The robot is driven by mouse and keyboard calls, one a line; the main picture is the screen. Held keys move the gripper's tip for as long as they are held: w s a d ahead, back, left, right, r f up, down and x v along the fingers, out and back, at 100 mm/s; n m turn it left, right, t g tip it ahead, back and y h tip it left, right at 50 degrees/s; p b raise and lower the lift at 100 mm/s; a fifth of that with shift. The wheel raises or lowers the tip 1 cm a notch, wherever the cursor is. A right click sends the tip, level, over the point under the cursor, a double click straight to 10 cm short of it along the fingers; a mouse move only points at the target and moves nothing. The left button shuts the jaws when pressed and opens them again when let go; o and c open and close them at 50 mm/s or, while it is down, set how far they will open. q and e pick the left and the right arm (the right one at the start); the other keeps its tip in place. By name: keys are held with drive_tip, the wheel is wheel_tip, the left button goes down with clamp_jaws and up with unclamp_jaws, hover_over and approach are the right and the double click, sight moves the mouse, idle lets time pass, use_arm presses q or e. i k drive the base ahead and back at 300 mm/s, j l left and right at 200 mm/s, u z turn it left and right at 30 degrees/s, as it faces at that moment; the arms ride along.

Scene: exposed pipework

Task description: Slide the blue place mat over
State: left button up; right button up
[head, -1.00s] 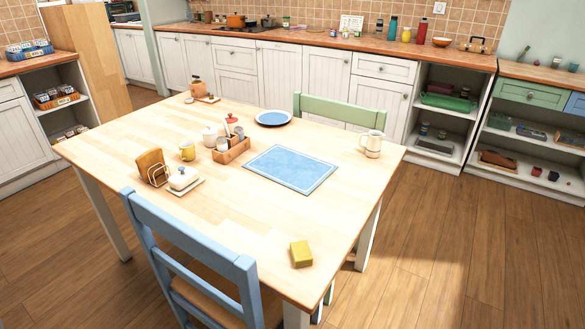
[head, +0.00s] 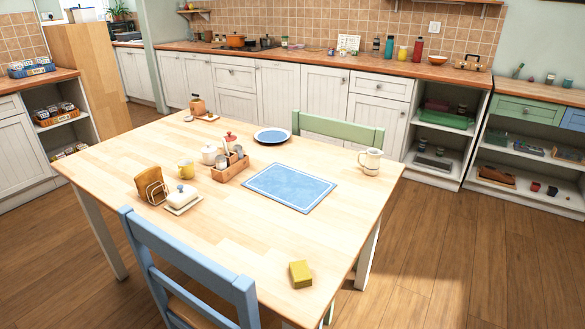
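The blue place mat (head: 290,187) with a thin white border line lies flat on the wooden table (head: 225,255), right of the table's middle. Nothing stands on it. A wooden caddy (head: 231,168) stands close to its left side. Neither of my grippers shows in the head view.
A yellow block (head: 300,274) lies near the front right corner. A toast rack (head: 151,186), butter dish (head: 182,197) and yellow mug (head: 186,169) stand at the left. A blue chair (head: 190,265) is at the near side, a green chair (head: 338,128) at the far side. The table between mat and yellow block is clear.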

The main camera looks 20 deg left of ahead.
sight(301, 191)
drive_tip(key=i+l+u, duration=0.1)
drive_tip(key=u, duration=0.4)
drive_tip(key=i+l+u, duration=0.1)
drive_tip(key=l+u, duration=0.15)
drive_tip(key=u, duration=0.25)
drive_tip(key=i+l+u, duration=0.1)
drive_tip(key=l+u, duration=0.3)
drive_tip(key=l, duration=0.5)
drive_tip(key=l+u, duration=0.15)
drive_tip(key=l, duration=0.75)
